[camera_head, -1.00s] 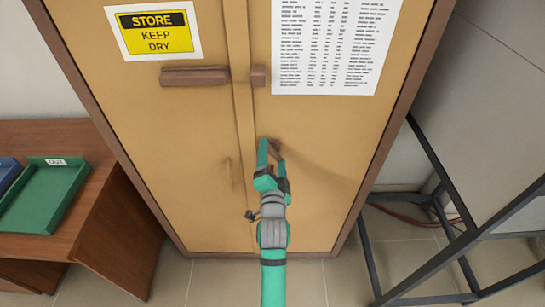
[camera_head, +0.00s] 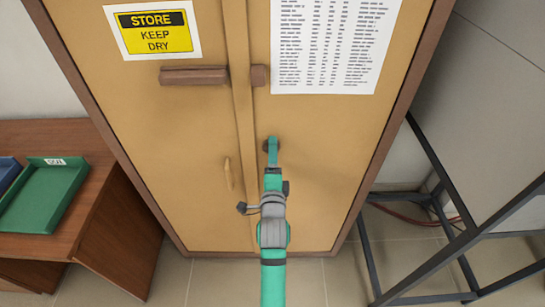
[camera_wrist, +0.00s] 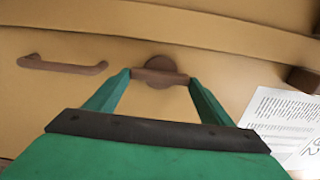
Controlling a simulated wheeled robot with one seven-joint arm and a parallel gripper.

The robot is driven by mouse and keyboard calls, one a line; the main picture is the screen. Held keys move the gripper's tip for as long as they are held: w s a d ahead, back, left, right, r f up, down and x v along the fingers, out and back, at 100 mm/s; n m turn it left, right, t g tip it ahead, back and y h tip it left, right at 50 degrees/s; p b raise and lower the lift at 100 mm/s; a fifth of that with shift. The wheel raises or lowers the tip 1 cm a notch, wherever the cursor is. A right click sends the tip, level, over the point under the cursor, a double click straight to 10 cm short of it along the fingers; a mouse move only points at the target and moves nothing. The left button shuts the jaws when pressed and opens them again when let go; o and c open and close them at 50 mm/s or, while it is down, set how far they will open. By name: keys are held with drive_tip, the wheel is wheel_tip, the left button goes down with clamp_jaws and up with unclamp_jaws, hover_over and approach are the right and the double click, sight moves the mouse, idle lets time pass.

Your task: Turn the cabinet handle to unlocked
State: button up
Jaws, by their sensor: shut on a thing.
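The tan double-door cabinet (camera_head: 190,125) fills the middle of the head view. Its brown turn handle, a bar on a round base, is on the right door; the head view shows mostly the round base (camera_head: 267,146). In the wrist view the handle bar (camera_wrist: 160,77) lies between my two green fingertips. My gripper (camera_head: 272,150) is shut on the handle, one finger at each end of the bar in the wrist view. In the head view the fingers line up one behind the other and hide most of the bar.
A brown horizontal bar (camera_head: 195,76) and small block (camera_head: 258,76) sit higher on the doors. A slim pull (camera_head: 228,174) is on the left door. A wooden desk with a green tray (camera_head: 45,197) stands left; a dark metal frame (camera_head: 445,170) stands right.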

drive_tip(key=shift+a, duration=0.1)
drive_tip(key=o, duration=1)
drive_tip(key=shift+o, duration=0.2)
drive_tip(key=s, duration=1)
drive_tip(key=shift+s, duration=0.4)
